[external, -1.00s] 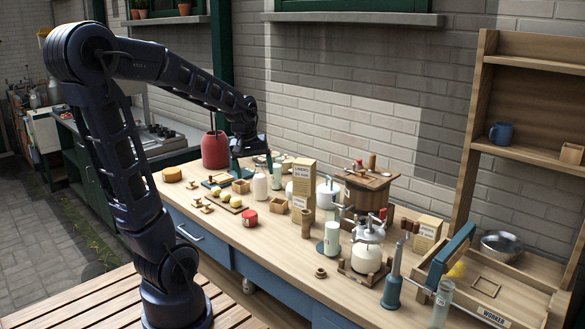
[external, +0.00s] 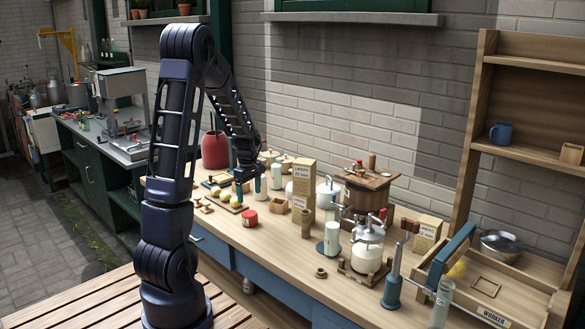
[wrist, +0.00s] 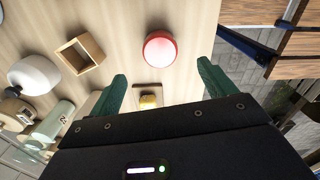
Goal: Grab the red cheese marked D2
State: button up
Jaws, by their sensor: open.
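The red cheese (external: 249,218) is a small round piece with a pale patch on its side, on the worktop near the front edge. I cannot read a D2 mark. It also shows in the wrist view (wrist: 160,49) as a red-rimmed disc with a pale pink top, beyond the fingertips and roughly centred between them. My gripper (external: 248,192) is pointing down, above and a little behind the cheese, apart from it. In the wrist view my gripper (wrist: 160,75) has its two green fingers wide apart, with nothing held between them.
Left of the cheese is a board with yellow pieces (external: 235,204); one yellow piece (wrist: 148,101) shows between my fingers in the wrist view. Right is an open wooden box (external: 278,206).

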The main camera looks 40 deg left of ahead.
aim_at(249, 213)
notch_tip(249, 213, down, 6)
jog(key=shift+a+f, duration=0.15)
jog(key=shift+f, duration=1.1)
jog(key=shift+a+f, duration=0.15)
jog(key=shift+f, duration=1.05)
jog(key=c, duration=1.2)
